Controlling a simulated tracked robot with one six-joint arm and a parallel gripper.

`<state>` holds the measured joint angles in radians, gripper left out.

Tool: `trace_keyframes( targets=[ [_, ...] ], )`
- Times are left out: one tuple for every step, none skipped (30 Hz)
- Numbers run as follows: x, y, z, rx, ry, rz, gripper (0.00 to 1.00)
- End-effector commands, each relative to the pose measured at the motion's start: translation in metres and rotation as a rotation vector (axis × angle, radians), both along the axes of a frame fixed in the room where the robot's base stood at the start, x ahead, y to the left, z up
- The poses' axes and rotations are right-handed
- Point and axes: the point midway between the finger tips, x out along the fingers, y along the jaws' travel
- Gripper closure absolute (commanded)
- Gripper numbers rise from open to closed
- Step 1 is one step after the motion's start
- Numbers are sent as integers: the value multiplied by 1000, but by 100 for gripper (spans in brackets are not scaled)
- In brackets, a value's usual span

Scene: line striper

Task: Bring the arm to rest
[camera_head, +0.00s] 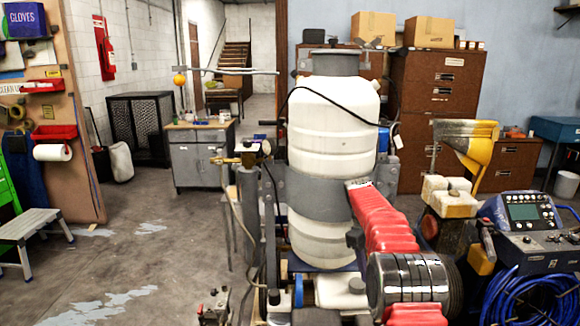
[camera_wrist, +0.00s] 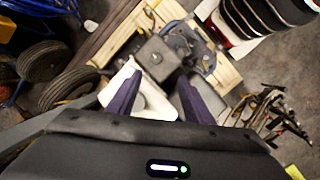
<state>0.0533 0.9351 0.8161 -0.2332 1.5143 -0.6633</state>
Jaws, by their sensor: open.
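My gripper (camera_wrist: 160,85) shows in the wrist view as two dark purple fingers set well apart. It is open, and nothing is clearly held between the fingers. Beyond the fingers are a white part, a grey boxy part (camera_wrist: 157,58) and a pale wooden frame (camera_wrist: 112,32); I cannot tell whether the fingers touch any of them. In the head view a red ribbed sleeve with a black ringed section, which looks like my arm, stretches in front of the machine with the white tank (camera_head: 332,125). I cannot make out my gripper in the head view.
A control box with a screen (camera_head: 530,213) and coiled blue hose (camera_head: 530,298) stand at right. Brown cabinets (camera_head: 438,95) stand behind. A step stool (camera_head: 28,228) is at left. The left-centre floor is largely open. Wheels (camera_wrist: 42,60) and loose thin items (camera_wrist: 268,118) flank the gripper.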

Motion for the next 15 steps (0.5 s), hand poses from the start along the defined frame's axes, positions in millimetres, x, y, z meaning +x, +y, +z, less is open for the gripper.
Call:
trace_keyframes(
  targets=[
    [-4,2,13,2,-17,-9,54],
    [-7,3,20,4,-27,-14,54],
    [-10,5,28,6,-37,-21,54],
    [-13,6,34,8,-46,-28,54],
    [-16,8,40,9,-55,-34,54],
    [-20,9,48,12,-67,-41,54],
    [-23,11,53,15,-74,-47,54],
    [-26,12,59,16,-84,-53,54],
    [-31,14,67,20,-96,-61,54],
    [-34,15,71,22,-103,-67,54],
    [-38,16,77,24,-112,-74,54],
    [-43,18,84,27,-124,-82,54],
    [-47,19,89,29,-132,-87,54],
    [-51,20,94,31,-141,-93,54],
    [-56,22,101,34,-152,-102,54]
  ],
)
